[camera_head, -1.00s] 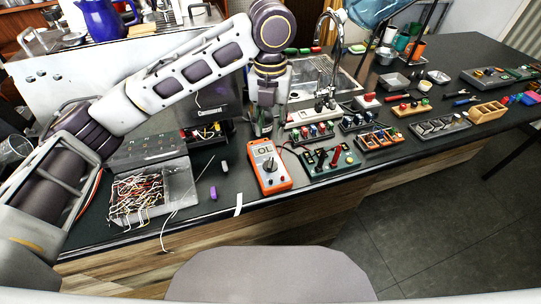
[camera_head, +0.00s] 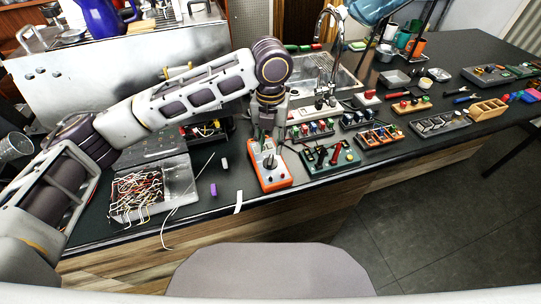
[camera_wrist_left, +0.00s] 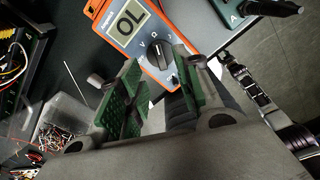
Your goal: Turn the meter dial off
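The orange multimeter (camera_head: 275,178) lies on the dark counter in front of my left arm. In the left wrist view the orange meter (camera_wrist_left: 118,22) shows "OL" on its screen, so it is on. Its round black dial (camera_wrist_left: 158,52) sits below the screen. My left gripper (camera_head: 265,150) points down over the meter and covers its screen in the head view. In the left wrist view my left gripper (camera_wrist_left: 160,88) has its green-padded fingers apart with nothing between them, close to the dial. My right gripper is not in view.
A clear box of tangled wires (camera_head: 140,195) and a purple piece (camera_head: 213,190) lie left of the meter. A green board with a red lever (camera_head: 330,158) stands close on its right. Several small racks fill the counter farther right.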

